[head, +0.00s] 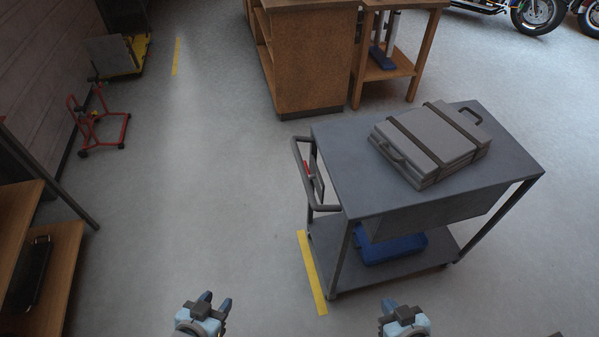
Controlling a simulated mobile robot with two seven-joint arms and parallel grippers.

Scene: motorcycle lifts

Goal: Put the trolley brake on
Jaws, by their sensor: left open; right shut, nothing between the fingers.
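The grey trolley (350,186) stands right of centre on the floor, with a flat top and a lower shelf. Its dark push handle (300,175) is on its left end. A small red lever (308,169), which looks like the brake, sits by a dark plate inside the handle; its exact setting is too small to tell. My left gripper (215,301) is open and empty at the bottom, left of the trolley and apart from it. My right gripper (395,305) is shut and empty at the bottom, in front of the trolley's near side in the picture.
A grey case with dark straps (425,143) lies on the trolley top; a blue case (390,248) lies on its lower shelf. A yellow floor strip (311,272) runs beside it. Wooden cabinet (310,60) behind, red stand (98,128) and shelf (50,270) left. The floor left of the trolley is clear.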

